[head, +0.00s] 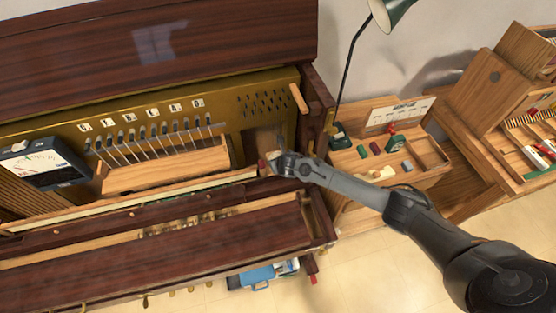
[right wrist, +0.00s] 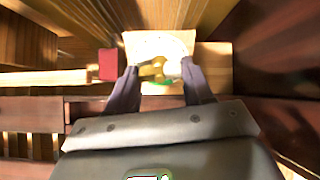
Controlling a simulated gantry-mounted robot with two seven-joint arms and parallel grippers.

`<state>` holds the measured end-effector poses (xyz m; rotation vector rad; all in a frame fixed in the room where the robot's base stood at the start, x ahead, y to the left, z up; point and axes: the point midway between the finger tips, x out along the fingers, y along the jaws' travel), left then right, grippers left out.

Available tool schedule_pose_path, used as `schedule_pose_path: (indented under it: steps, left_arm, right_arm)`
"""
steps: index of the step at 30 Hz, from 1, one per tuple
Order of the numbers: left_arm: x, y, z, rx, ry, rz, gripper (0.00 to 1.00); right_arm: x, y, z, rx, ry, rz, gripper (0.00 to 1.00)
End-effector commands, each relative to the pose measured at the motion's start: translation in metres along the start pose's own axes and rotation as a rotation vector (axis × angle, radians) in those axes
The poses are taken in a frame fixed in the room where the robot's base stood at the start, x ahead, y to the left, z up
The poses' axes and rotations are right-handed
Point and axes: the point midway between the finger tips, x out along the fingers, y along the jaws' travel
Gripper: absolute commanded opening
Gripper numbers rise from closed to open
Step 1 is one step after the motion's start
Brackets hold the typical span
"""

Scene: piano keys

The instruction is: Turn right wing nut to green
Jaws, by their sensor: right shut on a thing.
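My right gripper (head: 274,158) reaches in from the right to the right end of the open upright piano. In the right wrist view its two dark fingers (right wrist: 158,80) are closed around a small brass wing nut (right wrist: 158,67). The wing nut is in front of a pale plate (right wrist: 150,42) with faint marks, and a green patch (right wrist: 163,88) shows just below it. In the head view my gripper hides the wing nut. My left gripper is in no view.
A red block (right wrist: 108,63) is just left of the fingers. A gauge (head: 40,163) stands at the piano's left. A lamp base (head: 339,136) and a wooden tray (head: 428,150) with small parts are at the right. A dark wooden piano rail (head: 150,238) runs along the front.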

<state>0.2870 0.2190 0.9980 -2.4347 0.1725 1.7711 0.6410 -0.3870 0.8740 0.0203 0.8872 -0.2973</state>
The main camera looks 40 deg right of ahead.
Motion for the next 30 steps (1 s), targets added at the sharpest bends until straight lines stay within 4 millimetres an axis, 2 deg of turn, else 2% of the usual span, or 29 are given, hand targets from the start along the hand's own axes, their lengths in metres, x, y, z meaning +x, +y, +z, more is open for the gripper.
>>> schedule_pose_path:
  steps: [4,14,23,30]
  left_arm:
    - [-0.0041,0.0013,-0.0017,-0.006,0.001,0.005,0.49]
    - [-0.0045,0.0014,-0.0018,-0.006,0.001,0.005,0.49]
    - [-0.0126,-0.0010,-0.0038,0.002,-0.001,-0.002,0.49]
    - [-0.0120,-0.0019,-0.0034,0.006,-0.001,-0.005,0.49]
  right_arm:
    - [-0.0006,0.0002,0.0003,0.117,0.000,0.001,0.29]
    - [-0.0005,0.0000,0.0007,0.147,0.000,0.000,0.29]
    - [-0.0007,-0.0002,0.0001,0.438,0.001,-0.001,0.29]
    - [0.0000,-0.0003,0.0001,0.460,0.000,-0.001,0.29]
